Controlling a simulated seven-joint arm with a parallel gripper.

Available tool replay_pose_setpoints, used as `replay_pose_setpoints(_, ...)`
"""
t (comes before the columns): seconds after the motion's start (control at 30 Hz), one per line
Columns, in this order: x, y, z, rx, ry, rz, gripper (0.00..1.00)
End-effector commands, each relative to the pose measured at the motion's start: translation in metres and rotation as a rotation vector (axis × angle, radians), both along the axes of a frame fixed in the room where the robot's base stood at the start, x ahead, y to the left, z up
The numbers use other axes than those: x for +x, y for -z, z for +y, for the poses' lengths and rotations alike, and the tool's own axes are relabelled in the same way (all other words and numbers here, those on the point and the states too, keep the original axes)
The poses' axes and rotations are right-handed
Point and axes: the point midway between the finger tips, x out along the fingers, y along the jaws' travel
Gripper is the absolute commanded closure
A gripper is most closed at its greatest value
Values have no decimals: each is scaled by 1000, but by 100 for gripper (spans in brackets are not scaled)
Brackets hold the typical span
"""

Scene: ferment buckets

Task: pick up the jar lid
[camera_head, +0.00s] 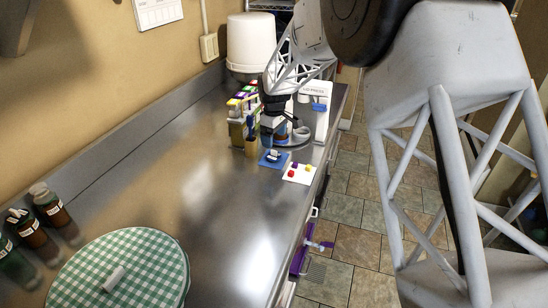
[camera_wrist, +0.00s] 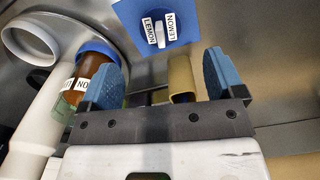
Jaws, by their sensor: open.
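A small dark round piece with a white grip and LEMON labels, which looks like the jar lid (camera_wrist: 160,34), lies on a blue square mat (camera_wrist: 128,12) in the wrist view. In the head view the lid (camera_head: 273,155) is small on the blue mat (camera_head: 265,163), near the counter's right edge. My gripper (camera_wrist: 161,76) is open, its blue pads apart. The lid appears beyond the fingertips, roughly centred between them and not touched. A tan upright piece (camera_wrist: 181,78) shows between the fingers. In the head view the fingers are too small and covered to make out clearly.
A brown labelled bottle (camera_wrist: 92,72) with a blue cap is close by the left finger. A white ring-shaped opening (camera_wrist: 32,42) is at the left. A white card with coloured pieces (camera_head: 299,173) lies beside the mat. The middle of the steel counter (camera_head: 205,185) is clear.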

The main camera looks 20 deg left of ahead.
Motion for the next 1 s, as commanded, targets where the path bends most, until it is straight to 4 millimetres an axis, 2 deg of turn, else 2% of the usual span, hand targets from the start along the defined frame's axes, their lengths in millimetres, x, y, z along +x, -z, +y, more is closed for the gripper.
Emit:
replay_pose_setpoints(0.27,0,21,0,0,0,0,12)
replay_pose_setpoints(0.73,0,27,0,-1,0,1,12)
replay_pose_setpoints(1.0,-1,55,0,-2,0,2,12)
